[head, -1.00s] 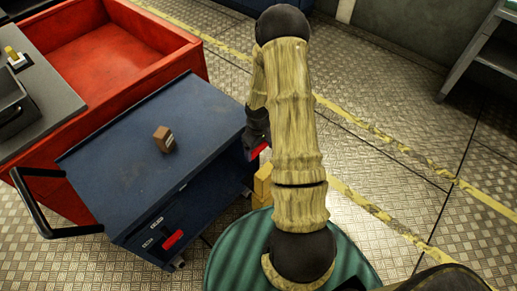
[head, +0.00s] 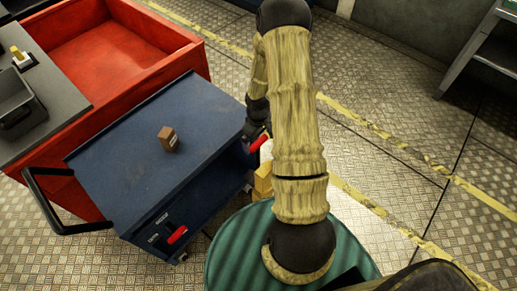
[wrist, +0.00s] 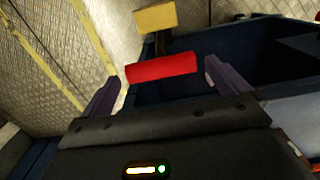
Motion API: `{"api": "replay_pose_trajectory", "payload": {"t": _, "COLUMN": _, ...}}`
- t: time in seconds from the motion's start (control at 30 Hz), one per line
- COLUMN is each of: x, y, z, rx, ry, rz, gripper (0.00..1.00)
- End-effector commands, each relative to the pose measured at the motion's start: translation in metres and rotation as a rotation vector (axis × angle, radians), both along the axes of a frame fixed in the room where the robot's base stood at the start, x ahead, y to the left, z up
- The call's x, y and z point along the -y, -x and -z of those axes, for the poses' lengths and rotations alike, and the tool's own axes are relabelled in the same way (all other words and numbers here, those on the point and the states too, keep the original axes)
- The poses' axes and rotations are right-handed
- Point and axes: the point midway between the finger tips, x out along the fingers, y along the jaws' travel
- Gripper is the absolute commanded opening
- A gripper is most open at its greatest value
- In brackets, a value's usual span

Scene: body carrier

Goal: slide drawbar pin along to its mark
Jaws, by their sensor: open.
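A red bar-shaped grip (head: 258,143) sits at the right side of the blue cart (head: 150,130), beside my arm. In the wrist view the red bar (wrist: 162,68) lies ahead of my gripper (wrist: 160,74), roughly between its two spread purple fingers. The gripper is open, with a gap seen at each end of the bar; I cannot tell the depth between them. A second red grip (head: 177,234) is on the cart's front face, beside small white labels (head: 162,218). I cannot tell which is the drawbar pin. In the head view my arm partly hides the gripper.
A small brown block (head: 168,138) lies on the cart top. A black handle (head: 50,205) sticks out at the cart's left. A red bin (head: 150,55) stands behind. A yellow block (wrist: 155,17) is beyond the red bar.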

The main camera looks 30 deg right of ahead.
Motion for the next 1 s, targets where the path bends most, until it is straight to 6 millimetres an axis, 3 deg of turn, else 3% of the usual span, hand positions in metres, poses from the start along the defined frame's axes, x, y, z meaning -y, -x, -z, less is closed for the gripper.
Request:
{"api": "replay_pose_trajectory", "payload": {"t": 0.03, "x": 0.0, "y": 0.0, "z": -0.01, "rx": 0.0, "ry": 0.0, "rz": 0.0, "gripper": 1.0}}
{"api": "replay_pose_trajectory", "payload": {"t": 0.5, "x": 0.0, "y": 0.0, "z": -0.053, "rx": 0.001, "ry": 0.0, "rz": 0.0, "gripper": 1.0}}
{"api": "replay_pose_trajectory", "payload": {"t": 1.0, "x": -0.002, "y": 0.0, "z": -0.052, "rx": 0.0, "ry": 0.0, "rz": -0.003, "gripper": 1.0}}
